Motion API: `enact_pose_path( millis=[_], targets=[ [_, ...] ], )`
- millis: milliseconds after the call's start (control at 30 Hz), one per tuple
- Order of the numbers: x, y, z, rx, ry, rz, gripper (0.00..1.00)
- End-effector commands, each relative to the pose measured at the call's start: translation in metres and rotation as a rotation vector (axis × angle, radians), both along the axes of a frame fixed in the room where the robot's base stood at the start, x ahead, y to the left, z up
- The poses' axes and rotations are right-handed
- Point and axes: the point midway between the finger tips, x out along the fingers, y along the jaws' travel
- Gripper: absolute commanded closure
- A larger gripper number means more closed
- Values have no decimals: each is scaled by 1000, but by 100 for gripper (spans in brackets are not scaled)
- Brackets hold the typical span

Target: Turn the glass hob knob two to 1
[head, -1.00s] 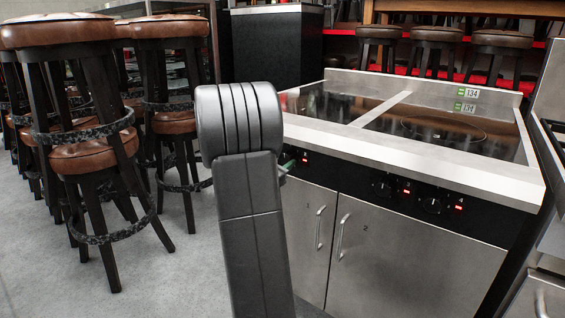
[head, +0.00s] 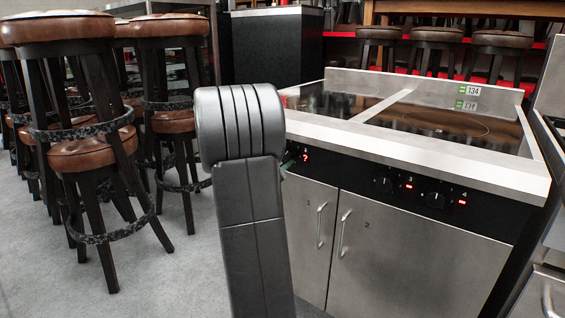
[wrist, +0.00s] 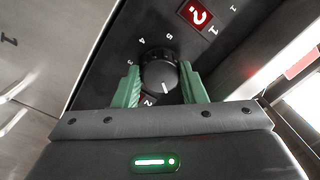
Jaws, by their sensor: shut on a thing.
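The glass hob (head: 440,127) has a dark top with a pale divider and a black control panel. In the wrist view my gripper (wrist: 161,76) has its two green fingers on either side of a round black knob (wrist: 158,72), shut on it. The knob's white pointer line faces down toward the gripper body. Dial figures 3, 4 and 5 show around it, and a 2 shows beside the left finger. A red display (wrist: 197,14) with a white question-mark-like sign sits beyond the knob. In the head view my arm hides the gripped knob.
Two more knobs, a nearer one (head: 437,199) and another (head: 383,184), sit along the panel by red displays. Steel cupboard doors (head: 395,262) with handles are below. Brown bar stools (head: 80,155) crowd the left. Open floor (head: 150,275) lies at the lower left.

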Motion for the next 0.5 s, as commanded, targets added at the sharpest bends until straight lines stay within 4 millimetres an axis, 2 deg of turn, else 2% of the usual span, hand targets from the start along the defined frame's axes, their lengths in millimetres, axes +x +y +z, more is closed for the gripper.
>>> enact_pose_path(
  millis=[500],
  targets=[
    [0, 0, -1, 198, -143, 0, 85]
  ],
)
